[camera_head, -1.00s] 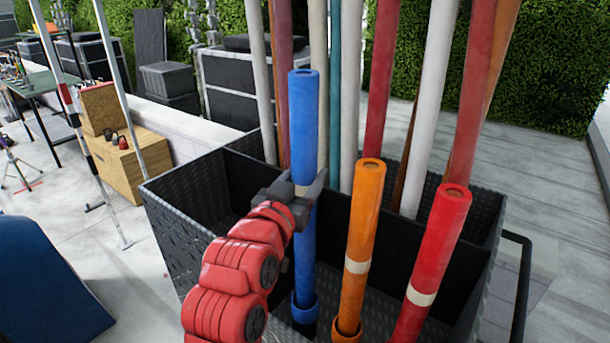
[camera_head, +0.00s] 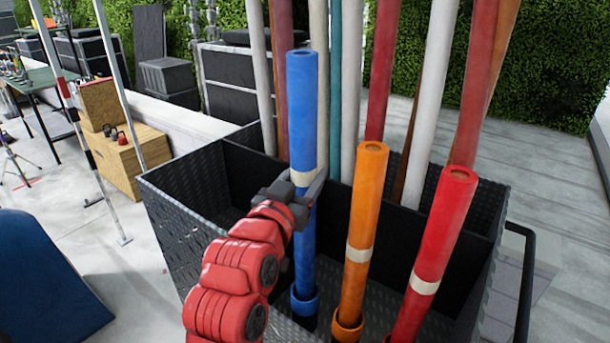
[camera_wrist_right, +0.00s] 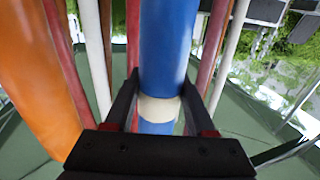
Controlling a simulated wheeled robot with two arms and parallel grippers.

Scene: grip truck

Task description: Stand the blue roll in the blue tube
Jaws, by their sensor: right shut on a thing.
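The blue roll (camera_head: 302,110), with a cream band, stands upright in the head view. Its lower end appears to be inside the collar of the blue tube (camera_head: 305,303); how deep it sits cannot be told. In the right wrist view the roll (camera_wrist_right: 166,45) stands between the two fingers (camera_wrist_right: 158,112). The arm comes in from the lower left and hides part of the bin. My left gripper is not in view.
The orange roll (camera_head: 367,200) and red roll (camera_head: 440,230) stand to the right in their own tubes, the orange tube (camera_head: 348,322) nearest. The black bin (camera_head: 180,235) surrounds them. Tall poles (camera_head: 430,100) stand behind. A wooden box (camera_head: 140,165) is at left.

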